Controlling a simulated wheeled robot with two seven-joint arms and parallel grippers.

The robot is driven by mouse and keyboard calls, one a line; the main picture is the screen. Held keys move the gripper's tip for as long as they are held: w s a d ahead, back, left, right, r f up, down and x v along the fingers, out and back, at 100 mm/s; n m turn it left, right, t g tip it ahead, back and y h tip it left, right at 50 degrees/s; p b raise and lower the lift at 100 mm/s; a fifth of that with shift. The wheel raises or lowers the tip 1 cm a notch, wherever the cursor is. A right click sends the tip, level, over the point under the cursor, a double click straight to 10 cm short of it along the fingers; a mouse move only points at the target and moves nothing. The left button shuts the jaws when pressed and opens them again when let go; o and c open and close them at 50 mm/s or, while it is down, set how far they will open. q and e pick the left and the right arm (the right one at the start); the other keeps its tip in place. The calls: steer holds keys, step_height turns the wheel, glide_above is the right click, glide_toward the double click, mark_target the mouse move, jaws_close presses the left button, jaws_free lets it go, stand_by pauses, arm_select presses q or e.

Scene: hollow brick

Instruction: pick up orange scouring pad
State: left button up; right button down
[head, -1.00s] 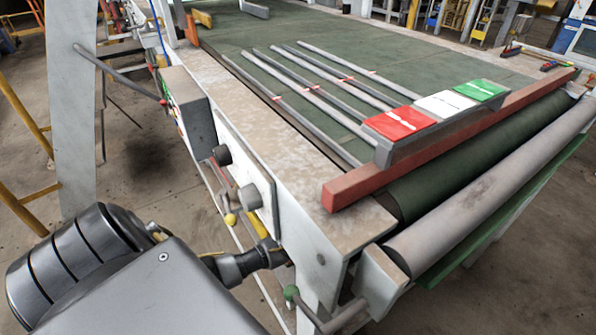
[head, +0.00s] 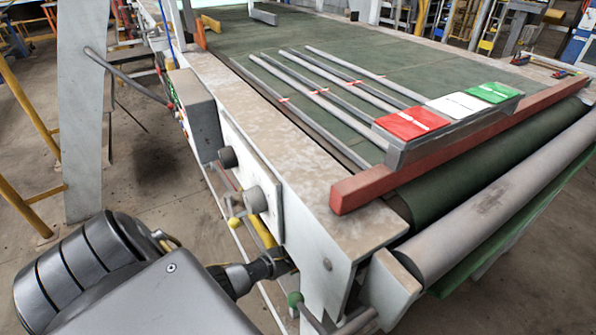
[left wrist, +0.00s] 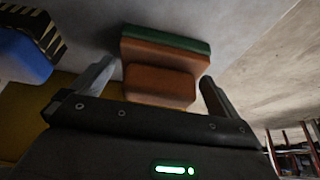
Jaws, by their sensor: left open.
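An orange-brown block (left wrist: 158,84), which looks like the orange scouring pad, shows in the left wrist view. A wider orange-brown piece with a dark green layer (left wrist: 166,45) sits behind it along the upper edge; I cannot tell whether they are one thing. My left gripper (left wrist: 155,85) is open, with one finger on each side of the orange block. My right gripper is in no view.
A blue object with a black and yellow striped edge (left wrist: 25,45) lies left of my gripper, beside a yellow surface (left wrist: 60,100). In the head view a conveyor table (head: 250,120) with a green belt carries grey bars and a red beam (head: 460,140).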

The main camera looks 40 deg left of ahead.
arm_select(q)
steer(key=shift+c, duration=0.3)
steer(key=c, duration=0.9)
steer(key=shift+r, duration=0.2)
step_height(320, 180, up, 8)
steer(key=shift+r+p, duration=0.25)
steer(key=shift+p, duration=0.75)
steer(key=shift+r, duration=0.55)
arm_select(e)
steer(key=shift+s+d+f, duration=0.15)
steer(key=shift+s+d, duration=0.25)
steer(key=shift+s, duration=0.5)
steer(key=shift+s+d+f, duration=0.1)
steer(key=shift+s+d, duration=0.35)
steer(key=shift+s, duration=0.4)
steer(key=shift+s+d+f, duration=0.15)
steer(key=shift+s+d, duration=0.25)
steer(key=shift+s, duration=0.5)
